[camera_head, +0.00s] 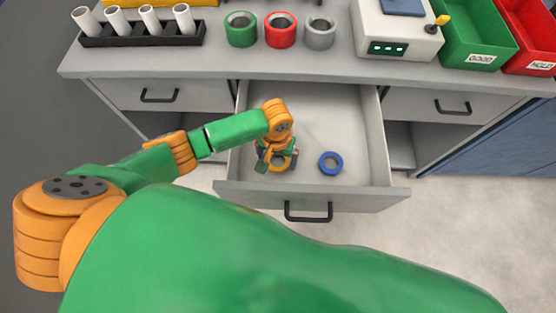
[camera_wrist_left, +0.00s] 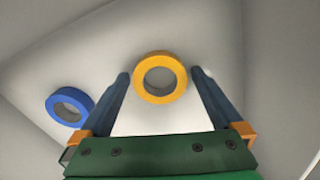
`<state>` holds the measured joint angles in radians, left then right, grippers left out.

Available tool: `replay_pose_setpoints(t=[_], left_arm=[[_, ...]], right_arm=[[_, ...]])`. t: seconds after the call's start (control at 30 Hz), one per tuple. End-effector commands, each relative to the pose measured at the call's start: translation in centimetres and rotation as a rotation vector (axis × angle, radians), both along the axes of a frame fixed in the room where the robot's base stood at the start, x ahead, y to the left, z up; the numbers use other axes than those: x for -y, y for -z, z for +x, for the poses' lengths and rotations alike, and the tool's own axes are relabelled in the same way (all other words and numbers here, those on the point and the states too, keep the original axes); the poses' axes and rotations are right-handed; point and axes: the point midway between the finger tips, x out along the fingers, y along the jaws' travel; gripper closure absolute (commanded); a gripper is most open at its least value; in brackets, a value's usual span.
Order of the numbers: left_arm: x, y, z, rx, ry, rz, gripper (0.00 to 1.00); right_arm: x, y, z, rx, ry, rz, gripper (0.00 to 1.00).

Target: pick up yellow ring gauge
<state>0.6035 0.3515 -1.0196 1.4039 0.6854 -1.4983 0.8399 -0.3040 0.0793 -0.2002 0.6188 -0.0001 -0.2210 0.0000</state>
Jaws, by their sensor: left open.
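The yellow ring gauge (camera_head: 279,166) lies in the open drawer (camera_head: 345,110), partly hidden by my left gripper in the head view. In the left wrist view the yellow ring gauge (camera_wrist_left: 161,57) shows whole, between and just beyond the two fingers. My left gripper (camera_head: 276,160) is open over the ring, pointing down into the drawer; its fingers also show in the left wrist view (camera_wrist_left: 161,78). Whether the fingertips touch the ring I cannot tell. My right gripper is not in view.
A blue ring (camera_head: 330,162) lies in the drawer to the right; it also shows in the left wrist view (camera_wrist_left: 51,104). On the worktop stand a black rack of white tubes (camera_head: 140,34), green, red and grey rings (camera_head: 281,30), a device (camera_head: 395,35) and green (camera_head: 478,45) and red bins.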

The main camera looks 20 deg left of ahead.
Motion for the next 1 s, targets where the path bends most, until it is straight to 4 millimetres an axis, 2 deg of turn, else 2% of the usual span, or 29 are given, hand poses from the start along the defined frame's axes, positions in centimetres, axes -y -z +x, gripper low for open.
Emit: replay_pose_setpoints(t=[0.2,0.5,0.67,0.77,1.0], left_arm=[[0.0,0.2,0.0,0.001,0.0,0.0,0.0],[0.0,0.1,0.0,0.001,-0.001,0.0,0.79],[0.0,0.1,0.0,0.001,-0.001,-0.001,0.79],[0.0,-0.8,0.1,0.002,0.0,-0.001,0.8],[0.1,-7.1,0.1,0.004,-0.001,-0.004,0.8]], right_arm=[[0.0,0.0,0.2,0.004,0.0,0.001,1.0],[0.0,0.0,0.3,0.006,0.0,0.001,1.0],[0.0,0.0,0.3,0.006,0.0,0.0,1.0],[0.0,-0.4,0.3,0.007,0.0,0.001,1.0],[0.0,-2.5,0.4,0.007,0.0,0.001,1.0]])
